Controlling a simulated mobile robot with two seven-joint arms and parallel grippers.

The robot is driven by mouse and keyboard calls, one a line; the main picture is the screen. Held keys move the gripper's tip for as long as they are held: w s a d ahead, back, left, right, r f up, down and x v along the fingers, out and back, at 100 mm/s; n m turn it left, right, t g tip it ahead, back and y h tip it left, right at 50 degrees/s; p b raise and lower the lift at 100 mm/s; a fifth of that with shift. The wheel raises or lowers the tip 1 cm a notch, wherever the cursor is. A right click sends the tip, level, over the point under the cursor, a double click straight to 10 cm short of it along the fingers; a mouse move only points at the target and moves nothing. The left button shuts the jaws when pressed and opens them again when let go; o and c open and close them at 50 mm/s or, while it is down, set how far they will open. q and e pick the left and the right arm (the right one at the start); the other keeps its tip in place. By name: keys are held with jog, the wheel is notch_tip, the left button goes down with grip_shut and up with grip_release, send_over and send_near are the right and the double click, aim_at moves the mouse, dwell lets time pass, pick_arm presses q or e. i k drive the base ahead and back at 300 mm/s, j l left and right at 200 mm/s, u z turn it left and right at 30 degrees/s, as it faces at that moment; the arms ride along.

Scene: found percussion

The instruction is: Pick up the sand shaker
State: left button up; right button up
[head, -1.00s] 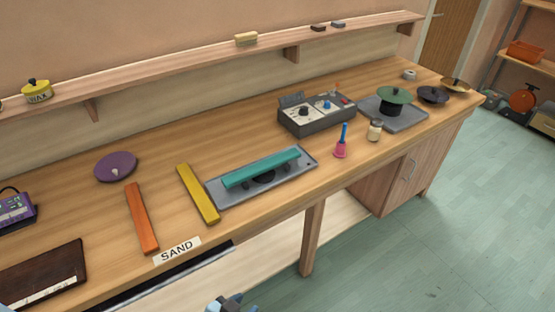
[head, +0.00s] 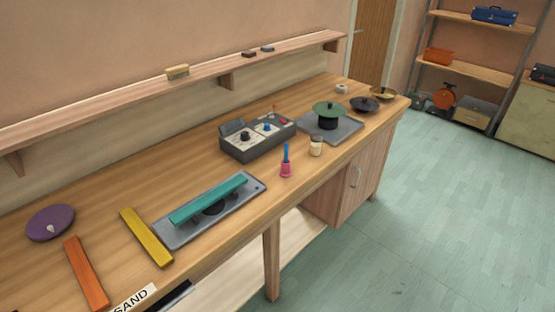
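A small clear jar with pale, sand-coloured contents and a light lid, which looks like the sand shaker (head: 316,146), stands upright on the wooden workbench (head: 215,142). It is between the pink and blue hand bell (head: 286,164) and the grey plate (head: 344,130) under the green disc. Nothing covers it. A white label reading SAND (head: 135,298) lies at the front edge of the bench, at the bottom of the view. Neither of my grippers shows.
A grey control box (head: 257,141) stands behind the bell. A teal bar (head: 208,199) on a grey tray (head: 175,238), a yellow bar (head: 146,238) and an orange bar (head: 86,273) lie to the left. A dark pan (head: 365,104) is farther right. Open floor (head: 440,220) lies right of the bench.

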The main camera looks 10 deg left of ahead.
aim_at(317, 139)
jog(key=i+z, duration=0.4)
jog(key=i+j+z, duration=0.2)
jog(key=i+z, duration=0.25)
jog(key=i+j+z, duration=0.2)
jog(key=i+j, duration=0.25)
